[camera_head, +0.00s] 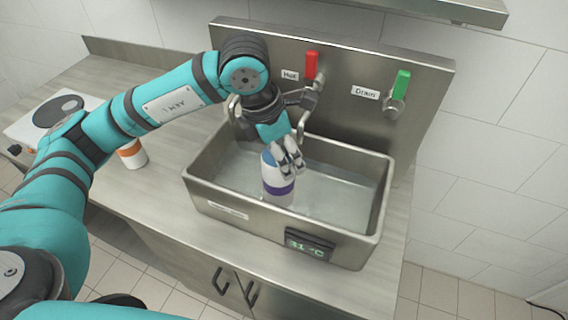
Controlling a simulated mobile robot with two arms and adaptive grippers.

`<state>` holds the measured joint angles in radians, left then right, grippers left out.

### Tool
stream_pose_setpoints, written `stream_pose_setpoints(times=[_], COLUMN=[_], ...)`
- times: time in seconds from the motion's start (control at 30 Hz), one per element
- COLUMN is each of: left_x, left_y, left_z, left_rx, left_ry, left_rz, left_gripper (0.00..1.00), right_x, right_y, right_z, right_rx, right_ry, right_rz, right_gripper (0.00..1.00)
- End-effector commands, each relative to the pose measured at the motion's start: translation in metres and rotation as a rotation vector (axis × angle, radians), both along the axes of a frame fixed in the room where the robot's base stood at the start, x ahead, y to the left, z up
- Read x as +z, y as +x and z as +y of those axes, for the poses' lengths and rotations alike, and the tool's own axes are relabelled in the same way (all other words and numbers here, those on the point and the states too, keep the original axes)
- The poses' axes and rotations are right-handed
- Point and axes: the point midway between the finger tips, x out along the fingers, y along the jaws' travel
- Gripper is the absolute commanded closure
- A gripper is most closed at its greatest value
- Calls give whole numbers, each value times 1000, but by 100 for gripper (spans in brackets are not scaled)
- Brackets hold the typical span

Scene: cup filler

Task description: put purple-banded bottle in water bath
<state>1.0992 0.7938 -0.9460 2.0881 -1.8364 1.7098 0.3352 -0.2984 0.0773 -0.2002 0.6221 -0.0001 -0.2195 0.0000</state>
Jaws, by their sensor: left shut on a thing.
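The purple-banded bottle (277,188) has a blue top, a white body and a purple band. It is upright inside the metal water bath (226,211), left of the bath's middle, with its lower part in or just over the water. My left gripper (288,166) is shut on the bottle near its top, reaching down from above. The bath holds clear water, and its front display (309,246) reads about 31 °C. Whether the bottle touches the bath floor I cannot tell. My right gripper is not in view.
An orange-banded bottle (132,154) stands on the counter left of the bath, partly behind my arm. A red Hot lever (311,65) and a green Drain lever (402,84) are on the back panel. A hotplate (58,111) is at far left.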

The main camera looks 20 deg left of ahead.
Motion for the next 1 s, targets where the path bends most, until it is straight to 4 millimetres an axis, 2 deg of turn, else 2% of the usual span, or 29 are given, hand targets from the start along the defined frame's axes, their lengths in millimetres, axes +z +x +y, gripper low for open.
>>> stream_pose_setpoints(times=[0.3,0.63,0.67,0.83,1.0], left_x=[-34,-38,-39,-38,-38], left_y=[0,0,0,0,0], left_z=[0,0,0,0,0], left_rx=[-1,-1,-1,0,0], left_ry=[0,-1,0,1,0], left_rz=[0,-2,0,1,1], left_gripper=[95,95,36,14,14], right_x=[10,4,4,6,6], right_y=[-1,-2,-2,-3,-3], right_z=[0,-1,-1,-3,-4], right_rx=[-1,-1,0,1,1], right_ry=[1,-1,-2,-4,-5], right_rz=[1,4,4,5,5], right_gripper=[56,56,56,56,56])
